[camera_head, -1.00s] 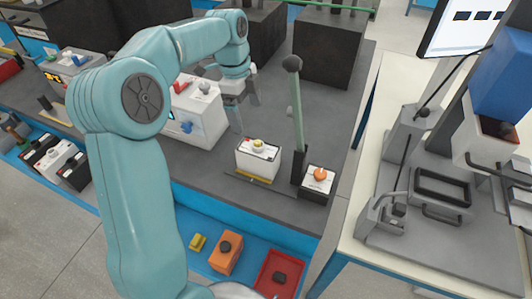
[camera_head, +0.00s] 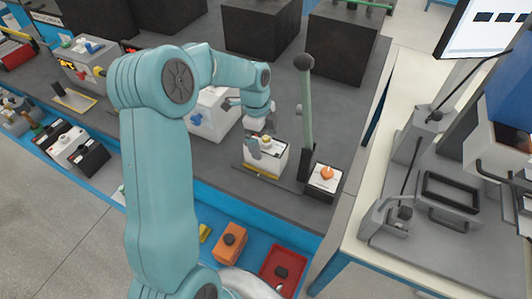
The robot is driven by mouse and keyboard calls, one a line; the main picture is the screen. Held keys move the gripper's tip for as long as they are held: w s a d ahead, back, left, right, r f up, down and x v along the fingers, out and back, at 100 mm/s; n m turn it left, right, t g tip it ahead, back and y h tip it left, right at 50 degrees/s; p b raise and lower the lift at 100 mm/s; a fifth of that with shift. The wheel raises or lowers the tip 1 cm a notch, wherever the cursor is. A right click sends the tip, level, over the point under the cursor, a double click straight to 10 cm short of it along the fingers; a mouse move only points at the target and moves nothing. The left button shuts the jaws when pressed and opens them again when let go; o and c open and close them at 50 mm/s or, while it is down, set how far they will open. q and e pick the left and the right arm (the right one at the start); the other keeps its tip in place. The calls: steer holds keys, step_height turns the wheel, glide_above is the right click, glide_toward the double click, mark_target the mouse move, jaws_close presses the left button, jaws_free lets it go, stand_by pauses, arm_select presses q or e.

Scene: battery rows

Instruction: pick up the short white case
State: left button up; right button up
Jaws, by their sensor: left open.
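The short white case (camera_head: 269,162) stands upright on the dark grey bench top, with a yellow strip along its lower front edge. My left gripper (camera_head: 262,142) is open and directly over the case, its fingers at the case's top. The gripper covers part of the case's top and the knob there. I cannot tell whether the fingers touch it. My right gripper is not in view.
A green lever with a dark knob (camera_head: 304,62) rises just right of the case, beside a small box with an orange knob (camera_head: 327,174). A larger white unit (camera_head: 208,117) stands to the left. A red tray (camera_head: 281,266) and an orange block (camera_head: 231,245) lie on the blue lower shelf.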

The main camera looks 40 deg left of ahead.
arm_select(q)
steer(key=f, duration=0.2)
steer(key=w+f, duration=0.1)
steer(key=f, duration=0.1)
steer(key=shift+p, duration=0.35)
steer(key=shift+s+f, duration=0.1)
steer(key=shift+s, duration=0.05)
steer(key=shift+s+d, duration=0.15)
steer(key=shift+d, duration=0.05)
steer(key=shift+c, duration=0.3)
steer(key=shift+w, duration=0.2)
steer(key=c, duration=1)
steer(key=shift+c, duration=1)
steer(key=shift+s, duration=0.1)
steer(key=shift+a+r, duration=0.1)
steer(key=shift+r, duration=0.1)
